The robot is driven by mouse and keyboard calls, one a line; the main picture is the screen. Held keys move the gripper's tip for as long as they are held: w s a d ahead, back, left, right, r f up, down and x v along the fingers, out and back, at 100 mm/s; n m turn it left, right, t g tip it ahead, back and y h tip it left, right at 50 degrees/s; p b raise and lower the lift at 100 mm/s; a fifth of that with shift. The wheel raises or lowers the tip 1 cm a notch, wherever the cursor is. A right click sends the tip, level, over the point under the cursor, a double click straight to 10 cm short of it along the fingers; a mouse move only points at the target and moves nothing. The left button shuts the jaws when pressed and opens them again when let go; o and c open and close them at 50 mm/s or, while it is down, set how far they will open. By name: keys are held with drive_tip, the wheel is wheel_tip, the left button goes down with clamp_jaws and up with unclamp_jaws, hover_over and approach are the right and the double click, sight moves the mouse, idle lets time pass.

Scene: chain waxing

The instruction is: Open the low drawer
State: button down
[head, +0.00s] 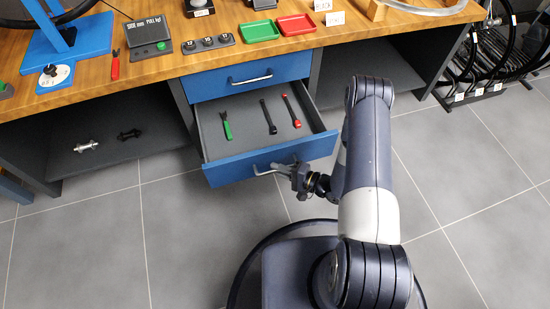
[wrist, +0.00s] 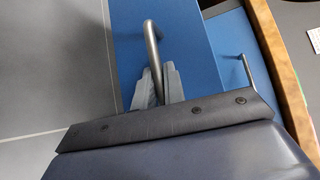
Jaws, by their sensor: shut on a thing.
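The low drawer (head: 225,173) has a blue front with a metal bar handle (head: 262,172). In the head view it stands pulled out from the workbench, with its grey inside showing. My gripper (head: 285,167) is at the right part of the handle. In the wrist view the handle (wrist: 151,45) runs down between the two fingers of my gripper (wrist: 158,85), which are shut on it. The fingers hide the end of the handle there.
The drawer holds a green-handled tool (head: 227,126), a black tool (head: 268,117) and a red tool (head: 291,110). A shut upper drawer (head: 235,80) is above it. The wooden worktop (head: 165,72) carries trays and tools. Grey tiled floor (head: 110,240) is clear at the left.

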drive_tip(key=shift+s+d, duration=0.3)
drive_tip(key=shift+s, duration=0.65)
drive_tip(key=shift+s+d, duration=0.3)
drive_tip(key=shift+s, duration=0.65)
drive_tip(key=c, duration=1.5)
unclamp_jaws()
drive_tip(key=p+v, duration=0.2)
drive_tip(key=v, duration=0.8)
drive_tip(key=shift+s+d+p, duration=0.25)
drive_tip(key=shift+d+p, duration=0.1)
drive_tip(key=shift+a, duration=0.1)
drive_tip(key=b+x, duration=0.2)
drive_tip(key=x, duration=0.8)
drive_tip(key=shift+w+a+b, duration=0.3)
